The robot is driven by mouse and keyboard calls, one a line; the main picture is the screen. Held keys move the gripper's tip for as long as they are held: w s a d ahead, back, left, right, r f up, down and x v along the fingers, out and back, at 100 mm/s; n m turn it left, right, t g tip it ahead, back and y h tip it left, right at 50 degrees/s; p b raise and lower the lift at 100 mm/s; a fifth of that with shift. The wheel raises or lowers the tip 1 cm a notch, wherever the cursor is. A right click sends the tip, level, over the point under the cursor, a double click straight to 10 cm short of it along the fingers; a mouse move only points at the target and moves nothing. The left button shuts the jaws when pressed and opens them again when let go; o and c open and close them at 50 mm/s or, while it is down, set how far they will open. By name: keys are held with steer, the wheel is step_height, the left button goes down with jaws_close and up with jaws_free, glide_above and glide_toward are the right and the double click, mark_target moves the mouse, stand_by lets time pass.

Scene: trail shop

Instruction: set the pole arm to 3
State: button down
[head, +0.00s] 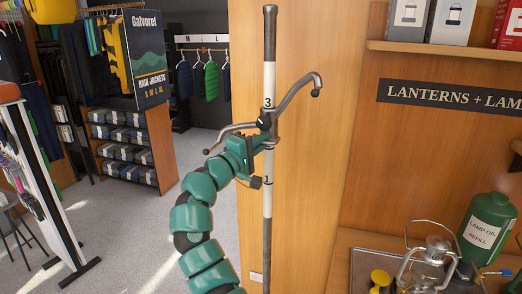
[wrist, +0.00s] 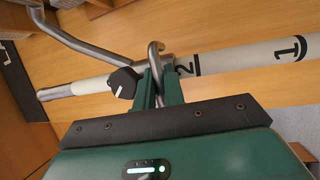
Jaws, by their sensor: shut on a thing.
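The upright pole (head: 268,215) has a white scale with a 3 and a 1 showing in the head view; the 2 is hidden there behind my gripper. The pole arm (head: 296,95) is a grey metal piece with curved branches to the upper right and lower left, and a black knob (head: 264,121). It sits below the 3. In the wrist view the 2 shows on the pole (wrist: 222,63) right beside my fingers, and the knob (wrist: 123,82) has a white mark. My green gripper (head: 246,150) is shut on a metal rod of the pole arm (wrist: 155,55).
A wooden wall panel (head: 310,150) stands right behind the pole. At right, a counter holds a lantern (head: 430,262) and a green lamp oil can (head: 486,228). Clothing racks and a rain jacket display (head: 149,60) stand at left. Grey floor lies open between.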

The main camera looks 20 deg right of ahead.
steer(key=c, duration=1.8)
jaws_free()
steer(key=b+v, duration=0.6)
steer(key=v, duration=1.1)
steer(key=shift+s+a, duration=0.1)
steer(key=shift+a, duration=0.05)
